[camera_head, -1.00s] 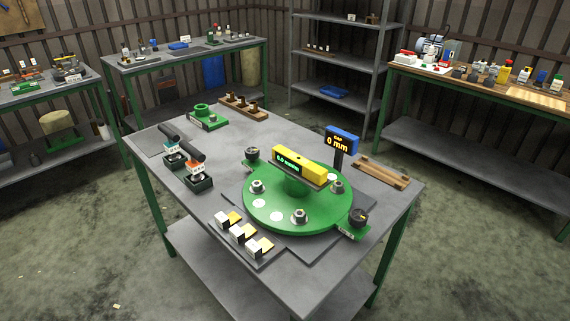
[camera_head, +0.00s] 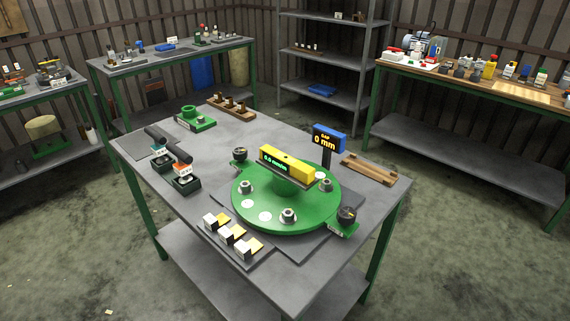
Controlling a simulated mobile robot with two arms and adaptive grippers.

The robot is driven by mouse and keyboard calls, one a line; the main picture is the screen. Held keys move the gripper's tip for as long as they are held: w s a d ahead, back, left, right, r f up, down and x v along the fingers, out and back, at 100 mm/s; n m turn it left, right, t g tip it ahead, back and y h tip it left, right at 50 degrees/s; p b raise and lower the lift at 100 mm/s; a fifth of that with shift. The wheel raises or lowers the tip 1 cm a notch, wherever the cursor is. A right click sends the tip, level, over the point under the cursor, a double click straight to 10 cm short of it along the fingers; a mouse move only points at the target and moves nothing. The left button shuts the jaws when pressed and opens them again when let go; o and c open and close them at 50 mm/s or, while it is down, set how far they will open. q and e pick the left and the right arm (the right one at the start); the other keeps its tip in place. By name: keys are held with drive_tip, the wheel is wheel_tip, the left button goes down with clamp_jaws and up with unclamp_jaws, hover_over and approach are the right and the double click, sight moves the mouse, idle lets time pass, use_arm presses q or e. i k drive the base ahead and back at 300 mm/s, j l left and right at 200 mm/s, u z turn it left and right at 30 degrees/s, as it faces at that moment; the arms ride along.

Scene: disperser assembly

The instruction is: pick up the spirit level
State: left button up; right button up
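The spirit level (camera_head: 287,160) is a yellow bar with a dark display showing green digits. It lies across the raised centre of the round green disc (camera_head: 262,220), on the middle of the grey table (camera_head: 300,277). Several silver nuts or bolts stand around the disc. Neither of my grippers shows in the head view.
A blue gauge reading "0 mm" (camera_head: 328,138) stands behind the disc. A wooden rack (camera_head: 369,170) is at right, two black-handled tools (camera_head: 180,168) at left, small white blocks (camera_head: 232,234) in front. A green fixture (camera_head: 194,119) and a wooden block with pegs (camera_head: 231,108) are at the back.

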sight(304, 172)
drive_tip(key=i+j, duration=0.15)
drive_tip(key=j, duration=0.25)
drive_tip(key=i+j, duration=0.15)
drive_tip(key=j, duration=0.25)
drive_tip(key=i+j+u, duration=0.1)
drive_tip(key=j, duration=0.35)
